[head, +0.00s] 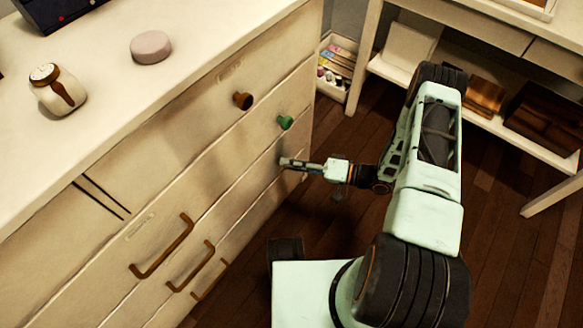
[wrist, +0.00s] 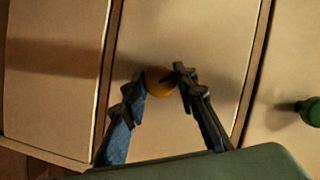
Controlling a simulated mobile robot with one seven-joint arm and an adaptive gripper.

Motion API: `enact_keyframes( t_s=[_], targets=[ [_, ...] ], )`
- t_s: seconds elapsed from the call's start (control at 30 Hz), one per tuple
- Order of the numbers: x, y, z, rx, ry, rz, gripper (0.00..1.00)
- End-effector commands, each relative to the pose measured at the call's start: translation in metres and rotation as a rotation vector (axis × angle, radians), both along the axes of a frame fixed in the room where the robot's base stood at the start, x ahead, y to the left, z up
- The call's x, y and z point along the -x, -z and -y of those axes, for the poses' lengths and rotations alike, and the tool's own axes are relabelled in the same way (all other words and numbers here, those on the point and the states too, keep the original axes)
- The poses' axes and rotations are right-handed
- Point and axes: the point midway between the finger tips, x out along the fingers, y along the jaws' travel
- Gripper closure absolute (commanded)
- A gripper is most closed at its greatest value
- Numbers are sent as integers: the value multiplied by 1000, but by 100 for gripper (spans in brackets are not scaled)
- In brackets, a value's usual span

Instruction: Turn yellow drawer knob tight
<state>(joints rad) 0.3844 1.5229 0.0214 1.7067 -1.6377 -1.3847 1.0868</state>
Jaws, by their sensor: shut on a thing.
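The yellow drawer knob (wrist: 158,81) is round and sits on a cream drawer front in the wrist view. My gripper (wrist: 160,85) has one finger on each side of it and is shut on it. In the head view my gripper (head: 286,163) reaches left to the dresser front, below the green knob, and its fingers hide the yellow knob there.
A green knob (head: 285,122) and a brown knob (head: 242,101) sit on drawers above; the green one also shows in the wrist view (wrist: 309,111). Drawer handles (head: 163,247) stick out at lower left. A jar (head: 57,90) and a pink disc (head: 150,47) stand on the dresser top. A white shelf unit (head: 480,107) stands at right.

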Motion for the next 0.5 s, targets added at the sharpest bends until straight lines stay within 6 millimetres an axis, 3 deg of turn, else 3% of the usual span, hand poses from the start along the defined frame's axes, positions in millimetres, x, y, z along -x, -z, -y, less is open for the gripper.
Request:
enact_keyframes(
  t_s=[0.5],
  targets=[
    [0, 3, -1, -273, 0, -351, 98]
  ],
)
